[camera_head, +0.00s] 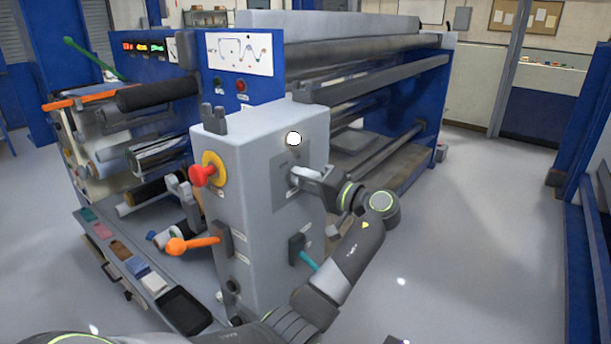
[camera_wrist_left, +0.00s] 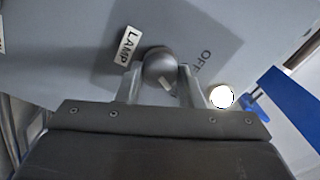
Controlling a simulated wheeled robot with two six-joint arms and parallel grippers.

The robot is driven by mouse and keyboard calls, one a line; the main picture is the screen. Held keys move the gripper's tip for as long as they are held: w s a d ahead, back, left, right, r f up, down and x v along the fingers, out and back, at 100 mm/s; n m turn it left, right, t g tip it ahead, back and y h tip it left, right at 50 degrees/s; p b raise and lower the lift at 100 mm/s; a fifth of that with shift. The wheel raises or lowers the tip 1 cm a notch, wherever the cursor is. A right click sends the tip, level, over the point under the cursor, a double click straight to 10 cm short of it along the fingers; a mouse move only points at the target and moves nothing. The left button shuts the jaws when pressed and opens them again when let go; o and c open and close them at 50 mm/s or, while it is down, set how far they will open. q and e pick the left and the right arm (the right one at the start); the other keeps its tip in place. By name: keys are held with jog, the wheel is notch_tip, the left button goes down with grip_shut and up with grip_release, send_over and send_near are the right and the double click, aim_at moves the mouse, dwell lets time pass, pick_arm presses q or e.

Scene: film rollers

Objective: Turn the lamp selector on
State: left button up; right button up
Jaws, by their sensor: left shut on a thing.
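The lamp selector is a dark grey round knob (camera_wrist_left: 160,64) on a darker grey plate (camera_wrist_left: 107,62), with a small pale mark on its front. A LAMP label (camera_wrist_left: 128,46) is left of it and an OFF label (camera_wrist_left: 202,60) is at upper right in the left wrist view. My left gripper (camera_wrist_left: 160,88) is shut on the knob, one finger on each side. In the head view my left gripper (camera_head: 300,175) reaches the cabinet's right face and mostly hides the knob. A bright white round lamp (camera_head: 293,138) sits above it. My right gripper is out of view.
The grey cabinet (camera_head: 215,135) also carries a red emergency button (camera_head: 203,175) on yellow, an orange-handled lever (camera_head: 178,246) and a teal-handled lever (camera_head: 308,261) below my gripper. Machine rollers (camera_head: 370,80) stand behind. The floor (camera_head: 490,240) at right is clear.

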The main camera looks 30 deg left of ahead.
pick_arm(q)
jog(key=shift+m, duration=0.3)
jog(key=o, duration=1)
jog(key=shift+c, duration=0.2)
jog(key=s+d+b, duration=0.1)
jog(key=d+b, duration=0.4)
jog(key=d, duration=1.2)
jog(key=shift+s+d+b, duration=0.15)
jog(key=shift+d+b, duration=0.05)
jog(key=shift+b, duration=0.1)
